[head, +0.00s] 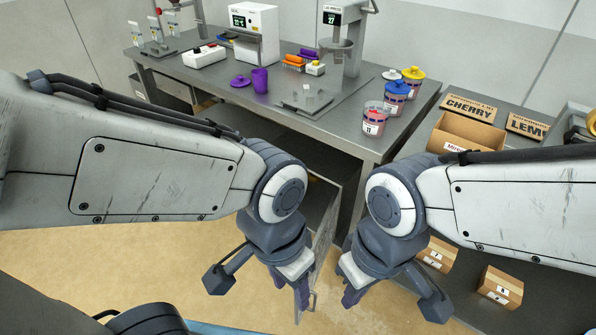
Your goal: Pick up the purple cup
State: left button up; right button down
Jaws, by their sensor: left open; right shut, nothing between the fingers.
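The purple cup (260,80) stands upright on the grey workbench (225,101), left of the bench's middle. A purple lid with a knob (240,81) lies just left of it. My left gripper (290,293) is open and empty, low in front of the bench and well apart from the cup. My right gripper (352,297) is shut with nothing in it, to the right of the left one and also below the bench top.
A white machine (254,34) stands behind the cup. Orange and purple items (300,58) lie to its right. Lidded jars (395,97) stand near the right edge. Cardboard boxes (466,135) are on the right. An open drawer or door (325,230) is below the bench.

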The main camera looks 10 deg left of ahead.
aim_at(260, 76)
jog(key=u, duration=0.45)
jog(key=i, duration=0.4)
jog(key=u, duration=1.25)
jog(key=i, duration=1.4)
jog(key=z, duration=0.7)
jog(key=i, duration=0.8)
jog(key=z, duration=0.85)
